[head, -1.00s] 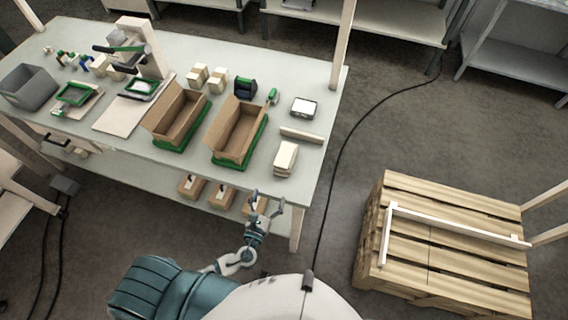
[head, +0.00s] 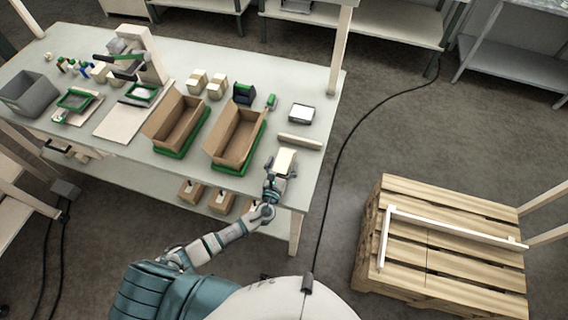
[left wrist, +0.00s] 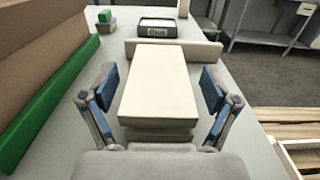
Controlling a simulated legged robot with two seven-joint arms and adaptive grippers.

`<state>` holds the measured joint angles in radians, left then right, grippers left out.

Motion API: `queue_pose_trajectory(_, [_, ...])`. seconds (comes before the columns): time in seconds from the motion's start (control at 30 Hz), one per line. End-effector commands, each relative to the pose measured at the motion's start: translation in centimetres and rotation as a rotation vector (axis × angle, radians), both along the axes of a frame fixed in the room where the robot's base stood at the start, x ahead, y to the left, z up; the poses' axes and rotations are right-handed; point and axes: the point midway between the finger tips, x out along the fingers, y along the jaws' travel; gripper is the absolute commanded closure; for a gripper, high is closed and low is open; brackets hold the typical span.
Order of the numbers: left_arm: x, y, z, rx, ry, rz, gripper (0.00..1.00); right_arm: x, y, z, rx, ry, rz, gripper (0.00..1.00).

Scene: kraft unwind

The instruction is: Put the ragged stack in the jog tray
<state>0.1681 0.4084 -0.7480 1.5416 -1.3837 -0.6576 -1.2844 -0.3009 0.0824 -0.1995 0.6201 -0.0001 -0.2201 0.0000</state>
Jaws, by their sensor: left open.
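The ragged stack (head: 286,157) is a pile of cream sheets near the right end of the table; its layers show slightly uneven edges in the left wrist view (left wrist: 158,85). My left gripper (head: 280,169) is at the stack's near end. In the left wrist view my left gripper (left wrist: 160,92) is open, with one blue-padded finger on each side of the stack and visible gaps between. Two small green-rimmed trays (head: 141,92) (head: 75,100) stand at the table's left part; I cannot tell which is the jog tray. My right gripper is not in view.
A pale bar (head: 300,142) lies just beyond the stack, with a scale-like device (head: 302,112) behind it. Two open cardboard boxes (head: 234,136) (head: 176,121) on green bases stand to the left. A grey bin (head: 28,92) is at far left. A wooden pallet (head: 445,250) stands at right.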

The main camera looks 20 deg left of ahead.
Motion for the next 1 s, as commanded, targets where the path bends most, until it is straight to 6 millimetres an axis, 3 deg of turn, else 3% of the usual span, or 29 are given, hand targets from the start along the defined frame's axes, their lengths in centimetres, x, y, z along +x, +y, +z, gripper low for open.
queue_pose_trajectory(0.3, [0.67,-0.08,-0.04,-0.001,0.001,-0.001,0.15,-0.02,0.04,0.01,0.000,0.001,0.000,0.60])
queue_pose_trajectory(0.57, [0.69,-0.06,-0.05,0.000,0.001,-0.001,0.79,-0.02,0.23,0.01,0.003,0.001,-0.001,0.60])
queue_pose_trajectory(0.63, [0.71,-0.06,-0.01,-0.001,0.000,-0.001,0.79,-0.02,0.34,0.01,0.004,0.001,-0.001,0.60])
queue_pose_trajectory(0.67, [0.71,-0.06,-0.02,0.000,0.000,-0.001,0.85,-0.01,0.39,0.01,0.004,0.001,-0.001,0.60])
queue_pose_trajectory(1.0, [0.68,-0.07,0.72,-0.001,0.000,-0.001,0.85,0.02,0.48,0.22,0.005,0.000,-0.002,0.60])
